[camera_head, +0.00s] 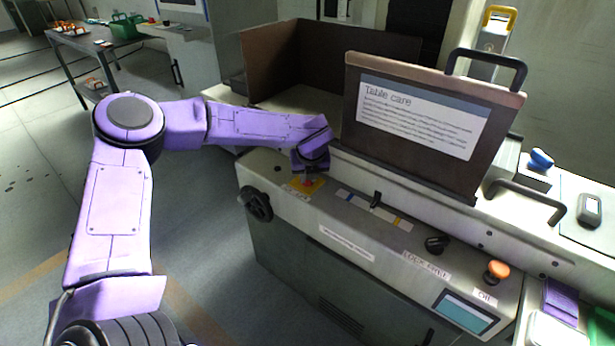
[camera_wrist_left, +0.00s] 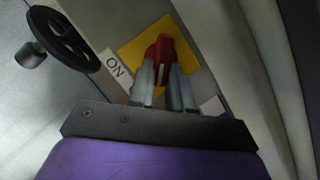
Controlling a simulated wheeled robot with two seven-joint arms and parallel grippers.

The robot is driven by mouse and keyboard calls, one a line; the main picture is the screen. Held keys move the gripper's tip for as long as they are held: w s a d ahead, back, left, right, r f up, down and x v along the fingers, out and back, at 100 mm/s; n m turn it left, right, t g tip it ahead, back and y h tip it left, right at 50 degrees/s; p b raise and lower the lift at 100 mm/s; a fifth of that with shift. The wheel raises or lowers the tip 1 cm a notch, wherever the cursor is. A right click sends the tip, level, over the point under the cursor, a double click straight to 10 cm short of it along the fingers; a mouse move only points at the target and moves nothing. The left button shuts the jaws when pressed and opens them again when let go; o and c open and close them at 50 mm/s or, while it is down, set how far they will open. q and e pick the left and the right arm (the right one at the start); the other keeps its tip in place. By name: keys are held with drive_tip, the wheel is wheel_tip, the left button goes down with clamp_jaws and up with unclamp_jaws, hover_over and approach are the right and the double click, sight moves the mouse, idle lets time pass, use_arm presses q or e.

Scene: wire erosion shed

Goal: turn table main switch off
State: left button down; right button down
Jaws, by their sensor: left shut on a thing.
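The table main switch is a red rotary handle (camera_wrist_left: 166,46) on a yellow square plate (camera_wrist_left: 131,50) in the left wrist view. In the head view the yellow plate (camera_head: 316,187) is on top of the grey console's left end, below my left gripper (camera_head: 308,172). In the left wrist view my left gripper (camera_wrist_left: 165,84) is shut on the red handle, with a finger on each side of it. A white "ON" label (camera_wrist_left: 115,67) lies left of the plate. The fingers hide part of the handle, so its exact angle is unclear. My right gripper is not in view.
A black handwheel (camera_head: 257,204) sticks out of the console front; it also shows in the left wrist view (camera_wrist_left: 64,38). A "Table care" panel (camera_head: 420,120) stands behind the console. A black lever (camera_head: 376,200), black knob (camera_head: 437,244) and orange button (camera_head: 497,271) lie to the right.

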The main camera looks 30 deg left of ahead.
use_arm(q)
drive_tip(key=shift+w+r, duration=0.1)
drive_tip(key=shift+r, duration=0.05)
drive_tip(key=c, duration=1)
unclamp_jaws()
drive_tip(key=shift+c, duration=0.2)
drive_tip(key=v, duration=1)
drive_tip(key=shift+r+b, duration=0.2)
drive_tip(key=shift+b, duration=0.15)
